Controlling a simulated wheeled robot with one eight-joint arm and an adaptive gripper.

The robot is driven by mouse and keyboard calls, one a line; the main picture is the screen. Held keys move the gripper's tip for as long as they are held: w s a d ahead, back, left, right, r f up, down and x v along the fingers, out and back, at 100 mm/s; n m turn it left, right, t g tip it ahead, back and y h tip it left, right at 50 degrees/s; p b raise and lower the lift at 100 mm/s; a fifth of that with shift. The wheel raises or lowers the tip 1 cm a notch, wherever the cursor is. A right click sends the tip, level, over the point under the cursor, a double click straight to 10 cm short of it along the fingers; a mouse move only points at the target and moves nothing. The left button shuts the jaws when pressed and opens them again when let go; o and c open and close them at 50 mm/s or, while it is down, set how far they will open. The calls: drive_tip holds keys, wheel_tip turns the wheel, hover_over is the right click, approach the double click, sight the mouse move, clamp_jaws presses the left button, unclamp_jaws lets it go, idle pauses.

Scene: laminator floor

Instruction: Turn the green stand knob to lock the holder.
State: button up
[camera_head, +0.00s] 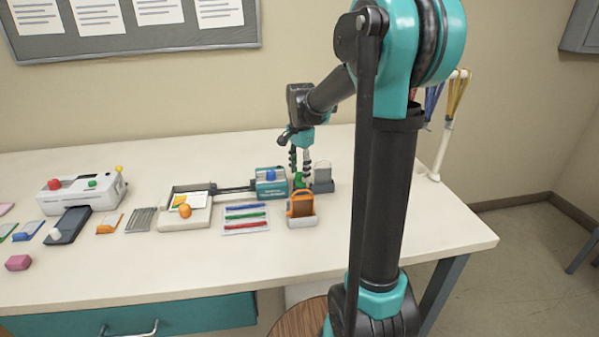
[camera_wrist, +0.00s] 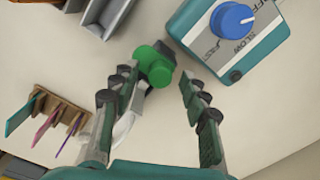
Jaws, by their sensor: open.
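The green knob (camera_wrist: 157,66) shows in the wrist view, on a dark mount with a white curved part beside it. In the head view the green knob (camera_head: 299,180) is small and partly covered by the fingers. My gripper (camera_wrist: 158,86) is open, with one finger on each side of the knob's near edge. The knob is closer to the left finger; I cannot tell whether they touch. In the head view my gripper (camera_head: 299,158) points down at the knob. I cannot tell which part is the holder.
A teal box (camera_head: 271,184) with a blue dial stands close left of the knob. A grey stand (camera_head: 322,182) is close on its right, and an orange holder (camera_head: 301,206) is in front. A brown rack (camera_wrist: 58,108) shows in the wrist view. The table's front right is clear.

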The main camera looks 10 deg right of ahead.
drive_tip(key=shift+f, duration=0.35)
drive_tip(key=shift+c, duration=0.4)
clamp_jaws()
